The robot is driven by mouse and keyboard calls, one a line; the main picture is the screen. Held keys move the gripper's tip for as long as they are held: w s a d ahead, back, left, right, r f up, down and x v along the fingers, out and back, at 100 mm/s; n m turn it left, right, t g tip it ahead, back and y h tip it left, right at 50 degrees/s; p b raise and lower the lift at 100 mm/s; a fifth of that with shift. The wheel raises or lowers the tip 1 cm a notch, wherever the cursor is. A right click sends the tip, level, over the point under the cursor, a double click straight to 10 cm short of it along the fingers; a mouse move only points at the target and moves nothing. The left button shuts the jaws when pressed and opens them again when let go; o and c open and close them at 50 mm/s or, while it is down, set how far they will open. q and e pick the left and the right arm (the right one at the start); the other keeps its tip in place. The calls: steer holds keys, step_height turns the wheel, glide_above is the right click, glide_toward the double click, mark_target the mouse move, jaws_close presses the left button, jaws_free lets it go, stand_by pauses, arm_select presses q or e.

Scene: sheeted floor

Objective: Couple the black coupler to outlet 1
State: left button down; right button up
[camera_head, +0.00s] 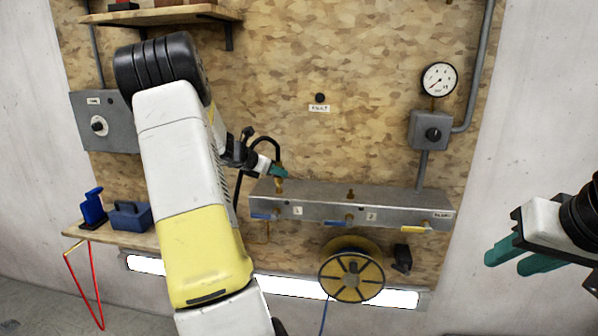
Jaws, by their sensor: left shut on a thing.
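The grey manifold (325,203) runs along the wall panel, with labels 1 and 2 on its front. Outlet 1 (279,187) is the brass fitting at its left end; a second brass fitting (350,194) stands further right. My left gripper (279,172), with teal fingertips, is right above outlet 1 and shut on the black coupler. The coupler is mostly hidden by the fingers; its black hose (265,141) arches up and over. I cannot tell whether the coupler touches or sits on the outlet. My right gripper (507,258) is open and empty at far right.
Blue valve handles (264,216) and a yellow one (414,227) stick out from the manifold front. A yellow reel (352,277) hangs below. A gauge (438,79) and grey box (430,131) are at right. A shelf (165,16) is above my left arm.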

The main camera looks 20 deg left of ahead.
arm_select(q)
steer(key=shift+f, duration=1.1)
steer(key=c, duration=0.9)
jaws_free()
steer(key=shift+c, duration=0.2)
